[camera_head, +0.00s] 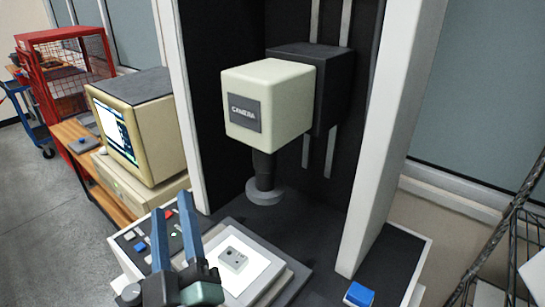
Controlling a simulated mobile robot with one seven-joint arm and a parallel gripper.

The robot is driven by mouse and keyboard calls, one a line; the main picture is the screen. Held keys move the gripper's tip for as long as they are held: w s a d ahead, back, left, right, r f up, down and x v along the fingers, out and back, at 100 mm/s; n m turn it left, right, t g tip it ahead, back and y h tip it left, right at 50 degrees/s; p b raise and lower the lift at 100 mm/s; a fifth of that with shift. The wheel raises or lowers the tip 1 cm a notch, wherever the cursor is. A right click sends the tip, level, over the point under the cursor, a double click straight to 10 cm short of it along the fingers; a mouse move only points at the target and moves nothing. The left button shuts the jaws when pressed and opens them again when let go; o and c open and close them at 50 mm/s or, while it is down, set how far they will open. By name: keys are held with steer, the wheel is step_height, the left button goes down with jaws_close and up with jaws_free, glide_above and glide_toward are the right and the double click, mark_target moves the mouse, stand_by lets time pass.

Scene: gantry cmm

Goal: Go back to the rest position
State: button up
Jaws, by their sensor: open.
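My gripper (172,218) is at the lower left of the head view. Its two blue fingers stand apart, with nothing visible between them. It is in front of the control panel and to the left of a small light grey block with holes (233,260). The block lies on a white plate (262,272) on the machine's stage. The gripper's fingers look apart from the block.
A cream camera head (268,104) hangs over the stage between white pillars (390,140). A control panel (130,240) lies behind my fingers. A blue block (359,294) is at the front right. An old computer monitor (140,120) and a red cage (65,75) stand left. A wire rack (520,240) stands right.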

steer(key=s+d+r+m+t+h, duration=0.2)
steer(key=d+r+m, duration=0.1)
steer(key=r, duration=0.7)
steer(key=s+d+r+m+t+h, duration=0.2)
steer(key=d+r, duration=0.4)
steer(key=r, duration=0.4)
steer(key=s+d+r+m+t+h, duration=0.2)
steer(key=r+m, duration=0.4)
steer(key=r, duration=0.4)
steer(key=d+t+h, duration=0.1)
steer(key=d, duration=0.1)
steer(key=shift+d+t+h, duration=0.3)
steer(key=shift+t, duration=0.1)
steer(key=shift+f, duration=0.1)
